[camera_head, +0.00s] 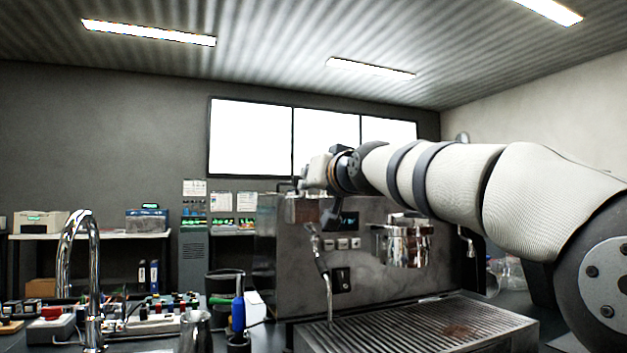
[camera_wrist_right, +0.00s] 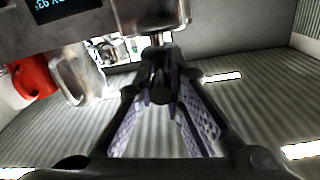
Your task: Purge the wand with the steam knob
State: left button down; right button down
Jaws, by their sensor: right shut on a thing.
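The brewer (camera_head: 375,262) is a grey metal machine standing at the middle right of the head view. Its chrome steam wand (camera_head: 324,277) hangs down at the front left, its tip over the drip tray (camera_head: 420,325). My right gripper (camera_head: 328,214) is at the brewer's upper left front, above the wand. In the right wrist view my right gripper (camera_wrist_right: 163,103) has its two ridged fingers closed on the dark steam knob (camera_wrist_right: 158,82), which sits on a short stem. In the head view my gripper and wrist hide the knob. My left gripper is in neither view.
My right arm crosses in front of the brewer's top right. A chrome portafilter (camera_head: 408,246) sticks out right of the wand. A curved tap (camera_head: 92,270), a metal pitcher (camera_head: 195,331) and a blue-handled tool (camera_head: 238,315) stand to the left. Small parts clutter the left bench.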

jog(key=shift+r, duration=0.25)
jog(key=c, duration=1.6)
grip_release()
jog(key=shift+c, duration=0.2)
jog(key=shift+a+f, duration=0.1)
jog(key=v, duration=0.7)
jog(key=shift+s, duration=0.2)
